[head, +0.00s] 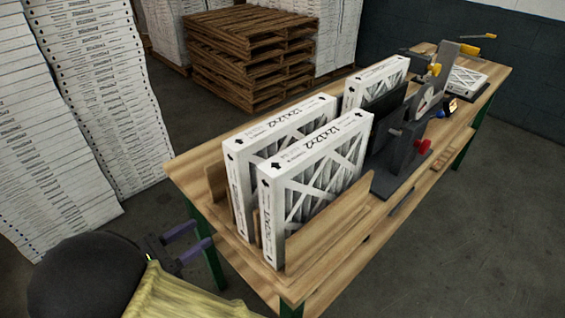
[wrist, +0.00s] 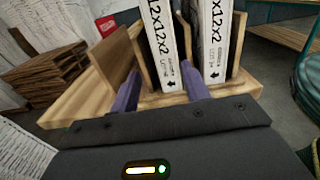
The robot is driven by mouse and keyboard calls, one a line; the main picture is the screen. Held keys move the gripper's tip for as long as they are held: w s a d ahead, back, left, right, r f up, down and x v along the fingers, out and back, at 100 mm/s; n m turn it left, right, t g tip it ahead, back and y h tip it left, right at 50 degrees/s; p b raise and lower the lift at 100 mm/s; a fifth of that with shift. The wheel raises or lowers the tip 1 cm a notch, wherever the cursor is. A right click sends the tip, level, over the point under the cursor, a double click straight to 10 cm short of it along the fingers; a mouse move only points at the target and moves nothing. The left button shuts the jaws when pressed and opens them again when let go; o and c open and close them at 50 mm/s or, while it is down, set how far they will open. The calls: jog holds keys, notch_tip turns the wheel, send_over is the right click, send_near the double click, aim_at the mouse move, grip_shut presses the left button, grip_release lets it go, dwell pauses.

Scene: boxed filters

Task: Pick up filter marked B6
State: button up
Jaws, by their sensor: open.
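Two white boxed filters marked 12x12x2 stand upright in a wooden rack on the near end of the table: a front one (head: 315,185) and one behind it (head: 245,165). Both show end-on in the wrist view, one at left (wrist: 163,45) and one at right (wrist: 215,45). No B6 mark is legible, so I cannot tell which filter bears it. My gripper (head: 204,233) has purple fingers and is open and empty, off the table's near left end. In the wrist view, its fingers (wrist: 160,88) point toward the rack, with the left filter's end between them.
The rack's wooden dividers (head: 325,222) stand beside the filters. Farther along the table (head: 205,158) are a third upright filter (head: 375,85), a dark grey fixture (head: 400,150) with a red knob, and a flat filter (head: 466,80). Pallets (head: 250,60) and tall white stacks (head: 100,90) stand beyond.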

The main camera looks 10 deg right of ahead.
aim_at(239, 209)
jog(key=p+x, duration=0.1)
jog(key=x, duration=1.1)
jog(key=shift+s+d, duration=0.2)
jog(key=shift+p+x, duration=0.55)
jog(key=shift+x, duration=2.05)
jog(key=shift+w+r, duration=0.1)
jog(key=shift+w, duration=0.05)
